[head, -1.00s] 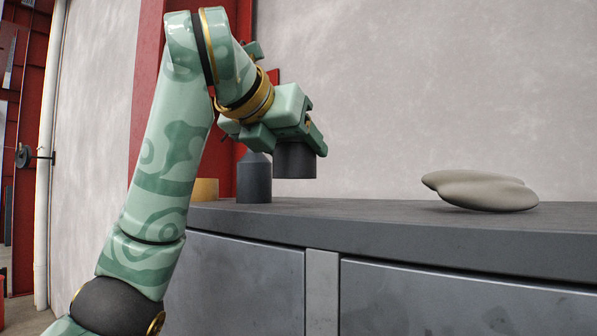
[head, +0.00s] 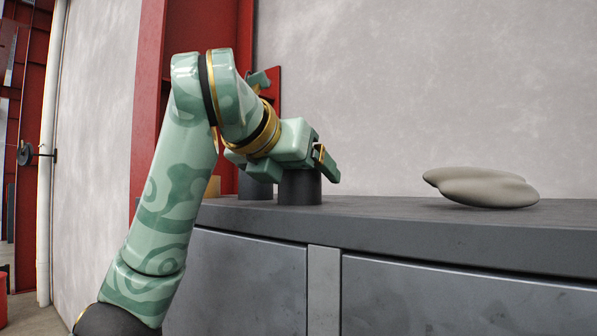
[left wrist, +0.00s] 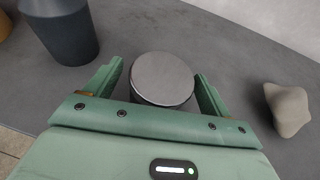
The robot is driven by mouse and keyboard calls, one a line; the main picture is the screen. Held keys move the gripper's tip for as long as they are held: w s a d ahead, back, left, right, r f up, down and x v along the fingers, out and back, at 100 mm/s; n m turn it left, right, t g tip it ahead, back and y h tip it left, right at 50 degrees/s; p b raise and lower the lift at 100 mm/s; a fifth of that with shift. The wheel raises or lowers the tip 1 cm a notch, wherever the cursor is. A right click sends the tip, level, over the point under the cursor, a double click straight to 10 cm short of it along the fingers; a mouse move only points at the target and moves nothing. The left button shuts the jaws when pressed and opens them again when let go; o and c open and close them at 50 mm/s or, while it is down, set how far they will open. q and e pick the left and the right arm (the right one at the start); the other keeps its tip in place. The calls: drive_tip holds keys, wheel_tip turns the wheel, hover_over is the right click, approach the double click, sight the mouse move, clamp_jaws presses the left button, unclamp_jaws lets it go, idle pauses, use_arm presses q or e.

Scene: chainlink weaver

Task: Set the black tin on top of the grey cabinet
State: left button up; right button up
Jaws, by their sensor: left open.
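The black tin (head: 300,188) is a short dark cylinder standing upright on top of the grey cabinet (head: 420,226). In the left wrist view the tin (left wrist: 162,78) has a flat grey lid and sits between the two fingers. My left gripper (head: 322,165) is open around it, with a gap on each side of the tin in the left wrist view (left wrist: 160,80). The gripper hides part of the tin's top in the head view. My right gripper is not in view.
A dark bottle-like container (left wrist: 62,28) stands left of the tin, partly hidden in the head view (head: 255,190). A tan object (head: 213,186) is further left. A smooth beige stone-like object (head: 482,187) lies to the right. The cabinet top between tin and stone is clear.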

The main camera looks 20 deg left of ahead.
use_arm(q)
drive_tip(key=shift+r, duration=0.15)
drive_tip(key=shift+s+r, duration=0.15)
drive_tip(key=shift+s, duration=0.15)
drive_tip(key=b+v, duration=0.2)
drive_tip(key=v, duration=0.9)
drive_tip(key=shift+s, duration=0.2)
drive_tip(key=shift+a+r, duration=0.1)
drive_tip(key=shift+a, duration=0.05)
